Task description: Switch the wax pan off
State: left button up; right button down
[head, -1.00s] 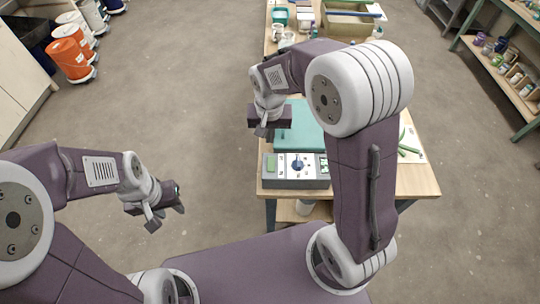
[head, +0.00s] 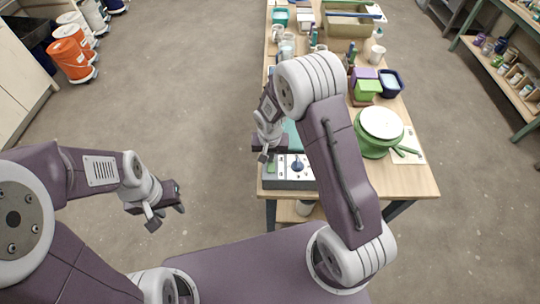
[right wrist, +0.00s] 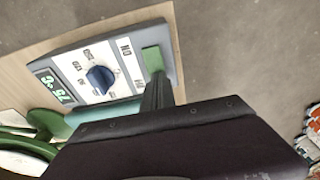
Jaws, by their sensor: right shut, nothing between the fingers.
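The wax pan is a teal basin (head: 292,132) with a grey control box (head: 298,184), largely covered by my right arm in the head view. In the right wrist view the box carries a green switch (right wrist: 154,60) beside the word ON, a blue dial (right wrist: 100,79) and a lit display (right wrist: 58,88) that appears to read 75 °C. My right gripper (head: 263,157) is shut and empty, its tips at the switch's near end; I cannot tell whether they touch. My left gripper (head: 166,217) is open and empty over the floor, left of the table.
Purple, green and blue tubs (head: 390,83) and several cups stand further back. Orange buckets (head: 72,58) are on the floor at the left. The table's front right corner (head: 415,182) is bare.

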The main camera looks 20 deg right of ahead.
jog(key=shift+f, duration=0.15)
jog(key=shift+w+f+b, duration=0.1)
jog(key=shift+f+b, duration=0.25)
jog(key=shift+b, duration=0.05)
jog(key=shift+r, duration=0.1)
jog(key=shift+s, duration=0.45)
jog(key=shift+s+a+r, duration=0.15)
jog(key=shift+s, duration=0.15)
jog(key=shift+r, duration=0.1)
